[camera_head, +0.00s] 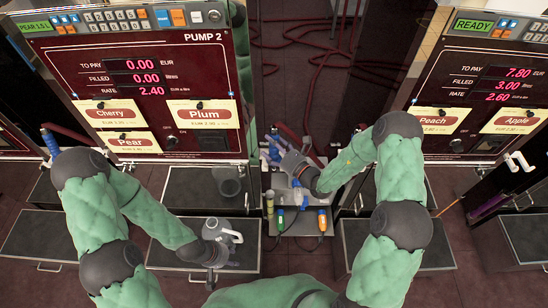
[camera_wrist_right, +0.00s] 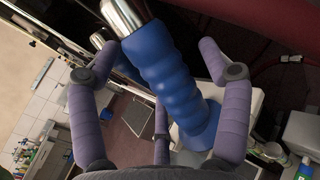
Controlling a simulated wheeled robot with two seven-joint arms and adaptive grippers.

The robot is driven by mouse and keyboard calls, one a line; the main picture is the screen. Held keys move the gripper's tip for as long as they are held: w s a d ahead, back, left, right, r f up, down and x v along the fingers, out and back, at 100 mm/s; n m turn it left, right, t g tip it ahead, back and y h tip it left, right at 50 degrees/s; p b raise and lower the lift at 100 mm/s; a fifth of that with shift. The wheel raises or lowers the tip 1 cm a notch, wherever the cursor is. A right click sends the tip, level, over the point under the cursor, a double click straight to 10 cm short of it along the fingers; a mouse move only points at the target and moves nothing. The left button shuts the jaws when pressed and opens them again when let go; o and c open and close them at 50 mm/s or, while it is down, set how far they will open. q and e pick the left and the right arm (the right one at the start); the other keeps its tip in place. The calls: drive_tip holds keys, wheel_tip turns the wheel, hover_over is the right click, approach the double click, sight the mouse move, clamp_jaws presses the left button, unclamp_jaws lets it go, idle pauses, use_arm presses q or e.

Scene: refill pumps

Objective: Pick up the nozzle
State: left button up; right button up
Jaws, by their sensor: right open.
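The nozzle (camera_wrist_right: 172,80) has a blue ribbed grip and a silver metal end, and it lies slanted in the right wrist view. In the head view a small blue part (camera_head: 274,153) shows beside my right gripper (camera_head: 284,160), partly hidden. My right gripper (camera_wrist_right: 160,65) is open, with its purple-grey fingers spread on either side of the blue grip. I cannot tell whether any finger touches it. My left gripper (camera_head: 216,252) is low at the left, beside a grey container with a white handle (camera_head: 228,234). Its fingers are too unclear to tell open from shut.
Pump 2 (camera_head: 135,75) stands at the left and another pump (camera_head: 490,75) at the right. Between them a small light stand (camera_head: 300,222) holds colored items. Another blue nozzle (camera_head: 50,141) is at the far left.

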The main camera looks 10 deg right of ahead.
drive_tip(key=shift+c, duration=0.4)
drive_tip(key=c, duration=1.3)
drive_tip(key=shift+r, duration=0.15)
drive_tip(key=shift+c, duration=0.2)
